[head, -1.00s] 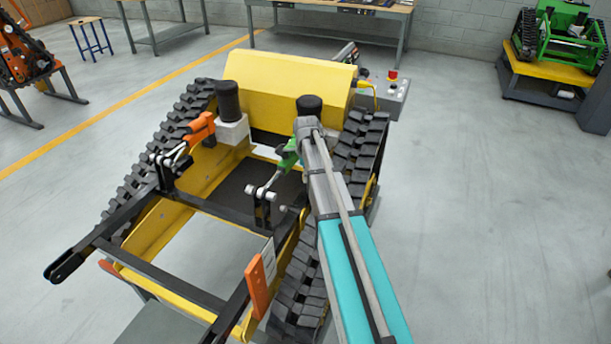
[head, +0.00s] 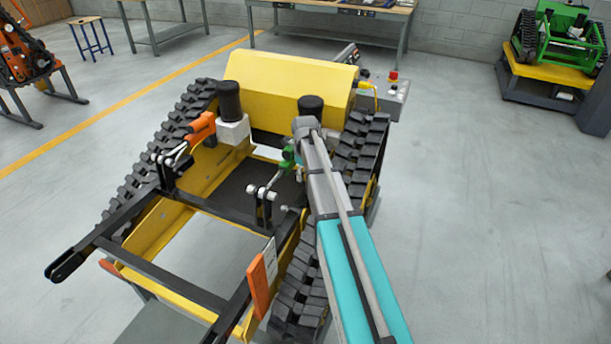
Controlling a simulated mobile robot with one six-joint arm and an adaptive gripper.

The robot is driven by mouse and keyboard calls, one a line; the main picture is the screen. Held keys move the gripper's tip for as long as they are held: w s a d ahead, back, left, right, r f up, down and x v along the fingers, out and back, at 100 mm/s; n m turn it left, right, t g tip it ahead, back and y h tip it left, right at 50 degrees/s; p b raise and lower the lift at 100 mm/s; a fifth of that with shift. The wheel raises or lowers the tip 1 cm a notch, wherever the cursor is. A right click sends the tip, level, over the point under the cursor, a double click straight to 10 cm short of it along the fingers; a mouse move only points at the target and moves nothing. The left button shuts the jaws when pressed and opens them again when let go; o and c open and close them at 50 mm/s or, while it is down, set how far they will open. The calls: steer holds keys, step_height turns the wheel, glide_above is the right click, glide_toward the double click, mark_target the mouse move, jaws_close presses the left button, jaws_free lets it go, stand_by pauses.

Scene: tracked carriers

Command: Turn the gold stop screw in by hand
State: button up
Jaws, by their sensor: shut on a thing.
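The gold stop screw cannot be made out in the head view. The yellow tracked carrier (head: 290,80) stands in the middle of the view. My arm reaches in from the bottom right over its right track. The arm's far end is beside the right black cylinder (head: 311,103) and the green part (head: 288,157). My gripper is hidden behind my own arm, so its jaws and anything between them do not show. A silver linkage joint (head: 262,193) lies just left of the arm, below the green part.
An orange cylinder (head: 202,125) and a black-and-white post (head: 231,115) stand on the carrier's left side. Black lift arms (head: 125,210) reach toward me. A control box with a red button (head: 392,88) is at the back right. The floor to the right is clear.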

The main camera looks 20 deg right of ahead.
steer(key=shift+o, duration=1.1)
steer(key=shift+s+d+f+m, duration=0.1)
steer(key=shift+s+d+m, duration=0.2)
steer(key=shift+m, duration=0.4)
steer(key=shift+s+d+m, duration=0.1)
steer(key=shift+s+m, duration=0.25)
steer(key=shift+m, duration=0.35)
steer(key=o, duration=0.5)
steer(key=shift+s, duration=0.1)
steer(key=n, duration=0.3)
steer(key=shift+s+d+f+n, duration=0.1)
steer(key=shift+d+f+n, duration=0.05)
steer(key=shift+n, duration=0.15)
steer(key=n, duration=0.4)
steer(key=shift+n, duration=1)
steer(key=shift+w, duration=0.4)
steer(key=shift+n, duration=0.3)
